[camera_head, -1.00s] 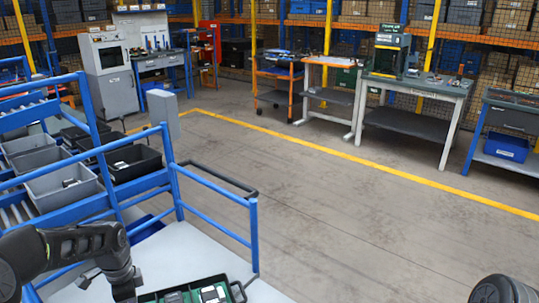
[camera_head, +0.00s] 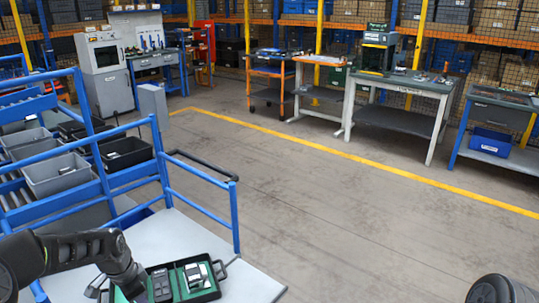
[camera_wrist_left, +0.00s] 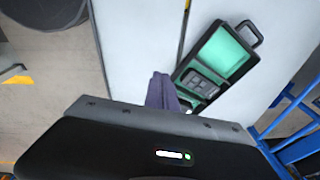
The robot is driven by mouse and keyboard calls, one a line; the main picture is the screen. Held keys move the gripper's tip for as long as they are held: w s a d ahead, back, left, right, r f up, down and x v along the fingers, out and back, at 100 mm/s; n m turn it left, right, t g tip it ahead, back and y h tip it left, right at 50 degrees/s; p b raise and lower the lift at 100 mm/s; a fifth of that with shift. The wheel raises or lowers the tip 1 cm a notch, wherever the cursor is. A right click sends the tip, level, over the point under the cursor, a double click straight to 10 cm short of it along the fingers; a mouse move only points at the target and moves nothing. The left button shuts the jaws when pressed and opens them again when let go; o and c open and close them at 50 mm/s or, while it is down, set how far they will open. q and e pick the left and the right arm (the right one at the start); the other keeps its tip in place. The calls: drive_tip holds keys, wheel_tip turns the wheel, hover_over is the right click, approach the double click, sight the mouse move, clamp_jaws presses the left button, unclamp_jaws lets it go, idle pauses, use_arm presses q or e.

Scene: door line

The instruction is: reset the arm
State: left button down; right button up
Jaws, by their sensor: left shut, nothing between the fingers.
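My left arm (camera_head: 75,252) reaches in from the left in the head view, bent down at the wrist beside an open case. The left gripper (camera_wrist_left: 160,92) shows in the left wrist view, its fingers together and empty. The open black case (camera_head: 217,268) with green foam lies on a light grey surface. Dark and light items sit in its foam. It also shows in the left wrist view (camera_wrist_left: 226,52), just beyond the fingers. Only a rounded dark part of my right arm (camera_head: 500,290) shows at bottom right; the right gripper is out of frame.
Blue rails (camera_head: 235,215) edge the light grey surface (camera_head: 185,236). Grey bins (camera_head: 60,175) and a black bin (camera_head: 125,153) stand on a rack at left. Workbenches (camera_head: 405,90) line the back. The floor (camera_head: 330,200) between is clear.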

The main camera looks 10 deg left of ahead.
use_arm(q)
drive_tip(key=d+f+n+t+h+b, duration=0.1)
drive_tip(key=d+f+n, duration=0.1)
drive_tip(key=d+f, duration=0.3)
drive_tip(key=d+f+n+h, duration=0.1)
drive_tip(key=d+f+n, duration=0.2)
drive_tip(key=d, duration=0.3)
drive_tip(key=s+d+f+n+t+b, duration=0.1)
drive_tip(key=d+f+n, duration=0.2)
drive_tip(key=d+f, duration=0.3)
drive_tip(key=shift+d+f+t+h+b, duration=0.1)
drive_tip(key=shift+f+t+h+b, duration=0.2)
drive_tip(key=shift+h, duration=0.1)
drive_tip(key=s+d+f+g+b, duration=0.2)
drive_tip(key=s+d+f, duration=0.5)
drive_tip(key=s, duration=0.3)
drive_tip(key=s+d+f+n+g+h+b, duration=0.1)
drive_tip(key=s+d+f+b, duration=0.2)
drive_tip(key=s+d+f, duration=0.4)
drive_tip(key=s+d, duration=0.3)
drive_tip(key=shift+s+d+n+g, duration=0.2)
drive_tip(key=shift+s+n+g, duration=0.1)
drive_tip(key=shift+s+g, duration=0.1)
wheel_tip(320, 180, up, 16)
drive_tip(key=s+p, duration=0.1)
drive_tip(key=p, duration=1.6)
drive_tip(key=shift+a, duration=0.45)
drive_tip(key=shift+f, duration=0.1)
